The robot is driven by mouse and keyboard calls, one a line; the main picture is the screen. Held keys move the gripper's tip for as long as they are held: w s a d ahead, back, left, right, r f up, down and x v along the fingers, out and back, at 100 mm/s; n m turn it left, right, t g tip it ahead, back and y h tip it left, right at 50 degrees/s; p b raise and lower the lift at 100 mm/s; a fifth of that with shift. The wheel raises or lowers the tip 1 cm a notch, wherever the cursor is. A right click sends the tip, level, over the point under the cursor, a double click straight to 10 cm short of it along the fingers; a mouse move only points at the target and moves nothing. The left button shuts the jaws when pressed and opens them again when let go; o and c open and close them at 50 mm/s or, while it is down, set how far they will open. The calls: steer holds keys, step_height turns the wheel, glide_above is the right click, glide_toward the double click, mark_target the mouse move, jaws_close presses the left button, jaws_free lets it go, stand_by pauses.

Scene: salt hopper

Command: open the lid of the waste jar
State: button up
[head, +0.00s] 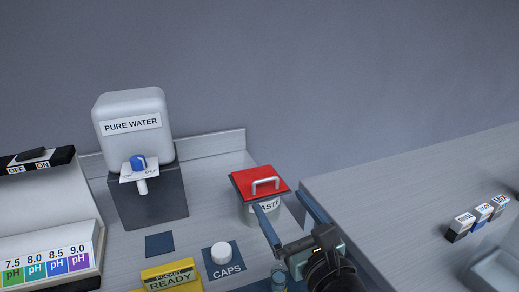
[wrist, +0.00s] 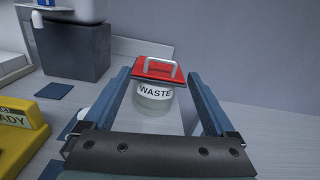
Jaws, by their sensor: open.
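The waste jar (head: 248,212) is a pale round jar with a WASTE label, standing on the bench right of the water dispenser. Its square red lid (head: 245,180) lies flat on top, closed, with a light handle (head: 265,186) arching up from it. In the wrist view the jar (wrist: 153,104), the red lid (wrist: 146,71) and the handle (wrist: 160,60) show between and beyond my fingers. My gripper (head: 283,218) is open and empty, at the jar's front right in the head view. In the wrist view, my gripper (wrist: 160,80) has its fingers apart on either side of the jar; contact cannot be told.
The PURE WATER dispenser (head: 147,145) stands behind left. A white cap (head: 221,252) sits on the CAPS mat (head: 237,268), near a yellow pocket box (head: 168,276). A pH chart stand (head: 50,245) is far left. A grey counter (head: 400,190) with small labelled blocks (head: 480,213) lies right.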

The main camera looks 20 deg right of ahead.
steer(key=m+b, duration=0.1)
glide_toward(260, 172)
steer(key=w+r, duration=0.1)
steer(key=w, duration=0.1)
steer(key=w+a+r, duration=0.1)
steer(key=w, duration=0.1)
steer(key=w+r, duration=0.1)
steer(key=w, duration=0.1)
steer(key=shift+w+a, duration=0.1)
steer(key=shift+a, duration=0.2)
jaws_close()
stand_by(0.3)
